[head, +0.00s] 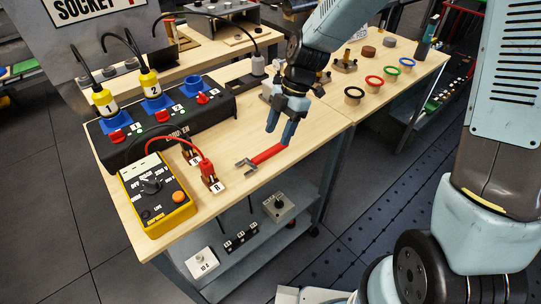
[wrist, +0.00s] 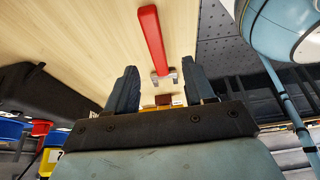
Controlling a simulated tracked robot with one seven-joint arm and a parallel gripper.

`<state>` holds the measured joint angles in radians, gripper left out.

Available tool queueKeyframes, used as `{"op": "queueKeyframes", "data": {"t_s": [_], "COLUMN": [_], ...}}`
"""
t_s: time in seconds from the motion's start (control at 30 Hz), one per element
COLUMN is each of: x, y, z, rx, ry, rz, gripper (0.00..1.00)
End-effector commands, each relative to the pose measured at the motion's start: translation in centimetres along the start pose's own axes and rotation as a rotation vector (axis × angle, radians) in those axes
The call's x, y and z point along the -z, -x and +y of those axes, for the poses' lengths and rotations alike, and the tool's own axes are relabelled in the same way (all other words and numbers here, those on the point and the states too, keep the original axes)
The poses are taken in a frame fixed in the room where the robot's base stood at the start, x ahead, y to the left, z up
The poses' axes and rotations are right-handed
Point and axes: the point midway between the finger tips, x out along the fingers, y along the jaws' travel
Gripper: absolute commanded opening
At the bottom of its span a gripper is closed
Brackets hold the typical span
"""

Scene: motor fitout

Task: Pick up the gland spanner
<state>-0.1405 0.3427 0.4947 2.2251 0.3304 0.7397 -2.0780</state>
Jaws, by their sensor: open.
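The gland spanner (head: 266,155) has a red handle and a grey forked head. It lies on the wooden bench top near the front edge, with its head toward the left in the head view. My gripper (head: 279,128) is open and empty, fingers pointing down, just above the handle end of the spanner and apart from it. In the wrist view the red handle (wrist: 151,38) runs up beyond the gap between my two fingers, with the grey head at its lower end.
A black socket box (head: 165,113) with blue sockets lies behind. Coloured rings (head: 374,81) sit on the bench to the right. A lower shelf (head: 235,262) holds several small parts.

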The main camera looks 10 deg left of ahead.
Motion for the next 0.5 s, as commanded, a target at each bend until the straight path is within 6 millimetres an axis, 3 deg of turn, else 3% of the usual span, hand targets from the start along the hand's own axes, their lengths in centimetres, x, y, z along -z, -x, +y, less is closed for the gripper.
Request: {"op": "queueKeyframes", "data": {"t_s": [0.17,0.5], "x": [-0.1,-0.1], "y": [-1.1,-5.1], "z": [0.1,0.3], "rx": [0.001,0.000], "ry": [-0.001,-0.001], "rz": [0.000,0.000], "gripper": [0.53,0.53]}}
